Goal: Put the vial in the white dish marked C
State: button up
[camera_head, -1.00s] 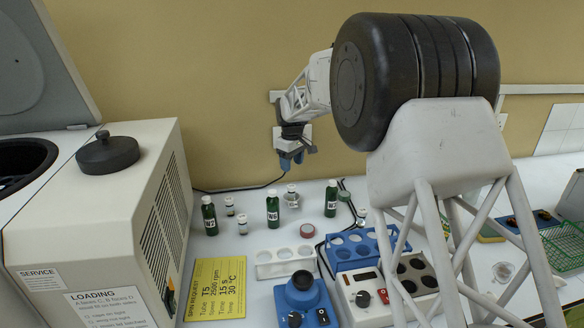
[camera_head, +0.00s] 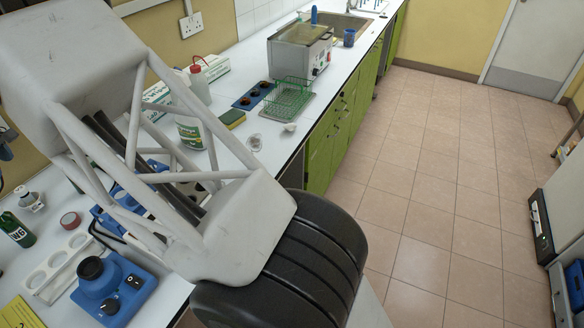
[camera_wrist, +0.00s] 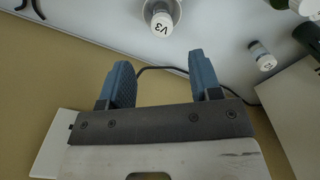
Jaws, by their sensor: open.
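In the wrist view my gripper (camera_wrist: 159,62) is open, with nothing between its blue fingers. A vial (camera_wrist: 162,20) with a white cap marked V3 stands in a round, pale dish (camera_wrist: 146,9), ahead of the fingers and apart from them. A second capped vial (camera_wrist: 262,56) stands to the right; its cap mark is hard to read. In the head view a vial in a dish (camera_head: 30,200) shows at the left, and only a bit of my gripper shows at the left edge. A small white dish (camera_head: 289,127) lies near the bench's front edge. I cannot read a C on any dish.
A green bottle (camera_head: 17,230), a white rack (camera_head: 55,268), and a blue device (camera_head: 112,290) stand at the left. A green wire basket (camera_head: 290,98), a sponge (camera_head: 232,118) and a steel bath (camera_head: 300,50) are farther along. My arm hides part of the bench.

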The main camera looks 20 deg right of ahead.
jog(key=d+r+m, duration=0.2)
jog(key=d+r, duration=0.3)
jog(key=d, duration=0.6)
jog(key=d+r+m, duration=0.2)
jog(key=d+r, duration=0.3)
jog(key=d, duration=0.6)
jog(key=s+d+r+m+t, duration=0.1)
jog(key=s+d+r+m, duration=0.2)
jog(key=d, duration=0.8)
jog(key=s+d+r+m, duration=0.1)
jog(key=s+d+r, duration=0.3)
jog(key=d, duration=0.7)
jog(key=s+d+m+t, duration=0.1)
jog(key=s+d+m, duration=0.3)
jog(key=s+d, duration=1.2)
jog(key=s+d+f+m, duration=0.2)
jog(key=s+d+f, duration=0.2)
jog(key=s, duration=0.5)
jog(key=s+d+f+m, duration=0.2)
jog(key=s+d+f, duration=0.1)
jog(key=s+d, duration=0.4)
jog(key=shift+s+d+f+m+t, duration=0.3)
jog(key=shift+s+d+f+m, duration=0.1)
jog(key=shift+s, duration=0.55)
